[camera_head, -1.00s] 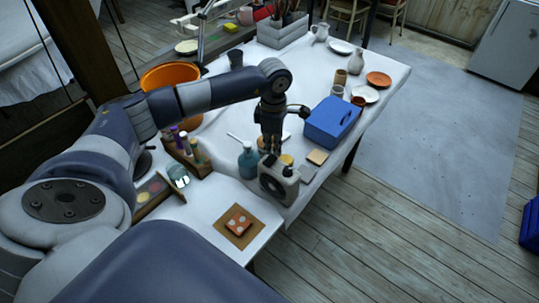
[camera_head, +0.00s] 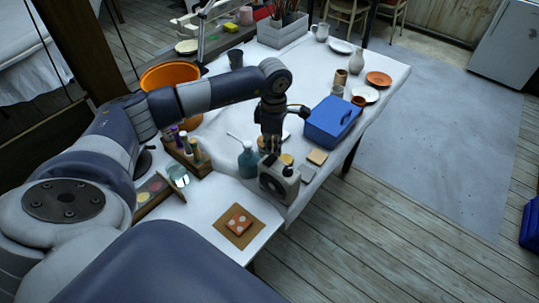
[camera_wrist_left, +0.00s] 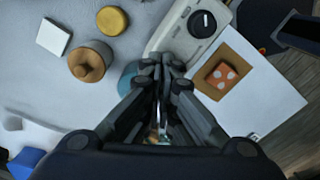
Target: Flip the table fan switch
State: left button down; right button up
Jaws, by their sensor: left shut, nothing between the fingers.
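The table fan (camera_head: 279,182) is a small grey-white unit with a round dark grille. It stands near the front edge of the white table (camera_head: 220,195). In the left wrist view the fan's pale base (camera_wrist_left: 172,38) shows at the top, with a round black knob with a white mark (camera_wrist_left: 202,24) on it. My left gripper (camera_head: 270,150) points down just behind and above the fan. Its fingertips (camera_wrist_left: 161,66) are together and empty, beside the fan's base. I cannot tell whether they touch it. My right gripper is not in view.
A teal bottle (camera_head: 248,160) stands close left of the fan. A brown mat with an orange dotted tile (camera_head: 238,222) lies front left. A bottle rack (camera_head: 187,155) stands farther left.

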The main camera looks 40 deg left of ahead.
aim_at(273, 157)
pick_arm(q)
jog(key=shift+s+f+b, duration=0.1)
jog(key=shift+f+b, duration=0.8)
jog(key=shift+f, duration=0.2)
dwell(0.3)
jog(key=shift+r, duration=0.1)
jog(key=shift+r+p, duration=0.65)
jog(key=shift+r, duration=0.15)
jog(key=shift+r+p, duration=1.35)
jog(key=shift+r, duration=1.3)
